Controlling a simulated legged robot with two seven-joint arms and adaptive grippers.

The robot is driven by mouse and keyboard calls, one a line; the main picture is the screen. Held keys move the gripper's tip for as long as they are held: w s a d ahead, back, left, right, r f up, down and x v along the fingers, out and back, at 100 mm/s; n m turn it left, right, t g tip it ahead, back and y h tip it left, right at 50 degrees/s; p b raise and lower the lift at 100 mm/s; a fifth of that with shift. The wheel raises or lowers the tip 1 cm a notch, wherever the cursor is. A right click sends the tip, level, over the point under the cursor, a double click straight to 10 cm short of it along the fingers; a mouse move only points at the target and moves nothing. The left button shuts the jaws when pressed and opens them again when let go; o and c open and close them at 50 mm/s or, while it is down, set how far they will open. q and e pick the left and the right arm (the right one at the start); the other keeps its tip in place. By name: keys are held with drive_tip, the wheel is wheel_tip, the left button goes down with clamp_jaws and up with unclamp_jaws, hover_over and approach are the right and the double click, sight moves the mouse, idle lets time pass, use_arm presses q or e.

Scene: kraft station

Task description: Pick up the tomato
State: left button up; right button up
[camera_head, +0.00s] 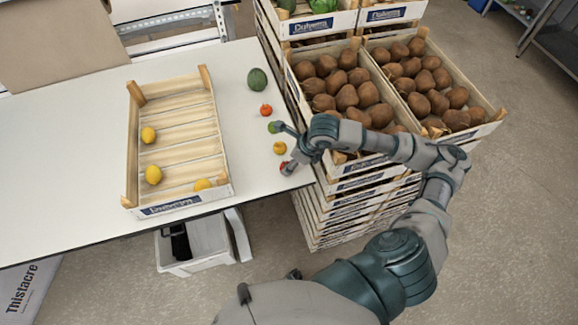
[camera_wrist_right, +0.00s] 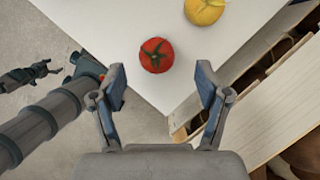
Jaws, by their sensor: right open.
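The red tomato (camera_wrist_right: 156,55) with a green stem star lies on the white table near its corner, in the right wrist view. In the head view a small red patch of it (camera_head: 284,166) shows at the table edge, mostly hidden by my right gripper (camera_head: 284,148). In the wrist view my right gripper (camera_wrist_right: 161,84) is open, with the tomato ahead of and between its fingertips, apart from both. A dark jointed gripper (camera_wrist_right: 28,74), seemingly my left, shows small at the left of the wrist view; its jaw state is unclear.
A slatted crate (camera_head: 133,150) with several yellow fruits stands on the table (camera_head: 60,170). A dark green fruit (camera_head: 257,79), an orange-red one (camera_head: 266,110), a green one (camera_head: 272,127) and a yellow one (camera_head: 279,148) line its right side. Stacked crates (camera_head: 345,185) of brown produce stand close right.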

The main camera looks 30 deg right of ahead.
drive_tip(key=x, duration=0.4)
drive_tip(key=shift+s+a+p, duration=0.25)
drive_tip(key=shift+p, duration=0.05)
drive_tip(key=shift+w+f, duration=0.1)
drive_tip(key=shift+f, duration=0.05)
drive_tip(key=shift+d, duration=0.35)
drive_tip(key=c, duration=1.2)
use_arm(q)
drive_tip(key=shift+s+a+r, duration=0.1)
drive_tip(key=shift+a+r, duration=0.25)
drive_tip(key=shift+a, duration=0.1)
use_arm(e)
drive_tip(key=shift+o, duration=0.2)
use_arm(q)
drive_tip(key=shift+a, duration=0.1)
use_arm(e)
drive_tip(key=shift+a, duration=0.2)
